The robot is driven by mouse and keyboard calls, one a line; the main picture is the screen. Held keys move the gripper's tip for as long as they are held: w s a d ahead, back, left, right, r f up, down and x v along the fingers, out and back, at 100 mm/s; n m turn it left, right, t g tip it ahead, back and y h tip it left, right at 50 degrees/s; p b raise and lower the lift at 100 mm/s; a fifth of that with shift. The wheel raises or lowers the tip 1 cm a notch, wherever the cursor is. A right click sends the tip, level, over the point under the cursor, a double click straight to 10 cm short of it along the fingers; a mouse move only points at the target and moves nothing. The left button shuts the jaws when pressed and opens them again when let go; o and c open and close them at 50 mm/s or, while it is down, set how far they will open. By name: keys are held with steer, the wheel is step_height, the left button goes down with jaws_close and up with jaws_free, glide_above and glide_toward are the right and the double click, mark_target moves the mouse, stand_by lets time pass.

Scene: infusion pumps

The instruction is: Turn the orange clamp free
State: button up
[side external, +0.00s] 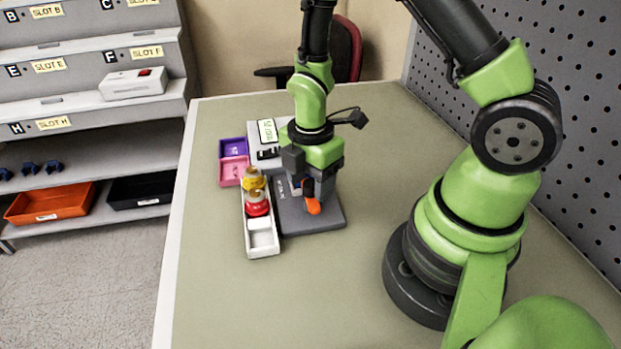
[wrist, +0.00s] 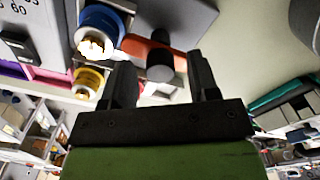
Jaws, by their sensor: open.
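The orange clamp (side external: 313,207) shows low at the front of my gripper in the side view, over the dark grey base plate (side external: 320,222). In the wrist view the orange clamp (wrist: 138,50) is a bar with a dark round knob (wrist: 160,67) at one end. My gripper (side external: 306,188) points down over the plate and hides part of what stands there. In the wrist view the two fingers of my gripper (wrist: 160,64) are apart, one on each side of the knob. I cannot tell whether either finger touches it.
A white tray (side external: 263,241) with yellow and red round pieces stands left of the plate. Behind it are purple (side external: 232,148) and pink (side external: 232,171) bins and a white device with a display (side external: 267,130). A slotted shelf (side external: 85,110) stands left of the table. The front table area is clear.

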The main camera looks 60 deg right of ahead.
steer(key=shift+f, duration=0.1)
steer(key=c, duration=0.9)
steer(key=shift+c, duration=0.2)
steer(key=shift+m, duration=0.4)
steer(key=m, duration=0.3)
steer(key=shift+m, duration=0.4)
steer(key=m, duration=0.4)
steer(key=shift+m, duration=0.3)
steer(key=m, duration=0.8)
steer(key=shift+m, duration=0.3)
